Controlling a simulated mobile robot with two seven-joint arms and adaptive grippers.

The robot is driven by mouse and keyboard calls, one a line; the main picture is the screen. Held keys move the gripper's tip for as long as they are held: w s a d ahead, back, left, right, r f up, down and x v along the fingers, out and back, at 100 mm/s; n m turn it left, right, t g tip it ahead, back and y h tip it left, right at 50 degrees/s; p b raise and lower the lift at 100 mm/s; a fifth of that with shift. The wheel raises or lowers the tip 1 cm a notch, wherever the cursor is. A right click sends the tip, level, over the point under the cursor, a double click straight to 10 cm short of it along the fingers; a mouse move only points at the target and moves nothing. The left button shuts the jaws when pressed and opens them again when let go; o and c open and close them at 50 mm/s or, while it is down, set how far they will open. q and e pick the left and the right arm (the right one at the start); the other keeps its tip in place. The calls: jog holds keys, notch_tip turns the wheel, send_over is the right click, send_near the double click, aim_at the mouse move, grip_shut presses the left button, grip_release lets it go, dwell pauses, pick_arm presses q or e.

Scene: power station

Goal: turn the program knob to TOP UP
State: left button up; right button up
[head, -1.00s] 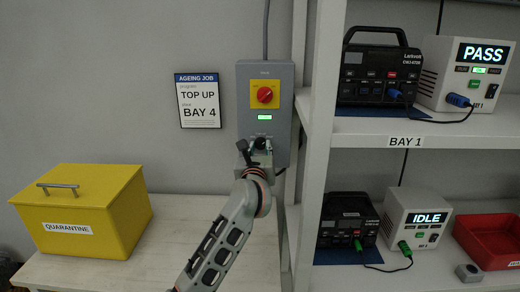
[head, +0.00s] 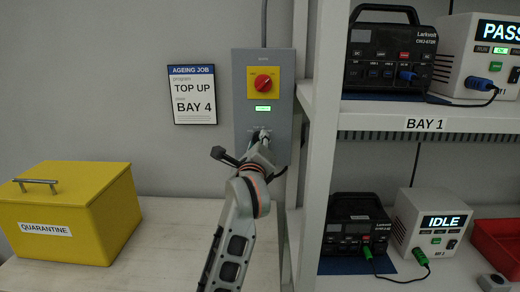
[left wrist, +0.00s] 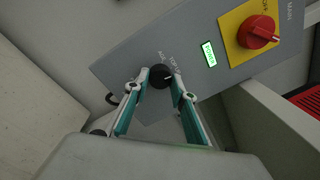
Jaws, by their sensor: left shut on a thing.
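The grey control panel (head: 263,70) is on the wall, with a red rotary switch (head: 263,83) on a yellow plate and a small lit green display (head: 263,108). The black program knob (left wrist: 160,76) is below the display, with a light pointer mark on it. My left gripper (head: 260,140) is at the panel's lower part and hides most of the knob in the head view. In the left wrist view its two fingers (left wrist: 160,84) are shut on the knob, one on each side. My right gripper is not in view.
A job card (head: 194,95) on the wall reads TOP UP and BAY 4. A yellow QUARANTINE box (head: 70,215) stands on the bench at left. The white shelf post (head: 325,120) is close to the panel's right. Shelves hold chargers and PASS and IDLE units.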

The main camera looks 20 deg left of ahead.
pick_arm(q)
jog(key=shift+f+n+b, duration=0.15)
jog(key=shift+n+b, duration=0.4)
jog(key=shift+n, duration=0.35)
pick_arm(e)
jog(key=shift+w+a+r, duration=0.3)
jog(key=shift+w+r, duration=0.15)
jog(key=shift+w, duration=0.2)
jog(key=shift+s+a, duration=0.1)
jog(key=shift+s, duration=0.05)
pick_arm(q)
jog(key=o, duration=1.1)
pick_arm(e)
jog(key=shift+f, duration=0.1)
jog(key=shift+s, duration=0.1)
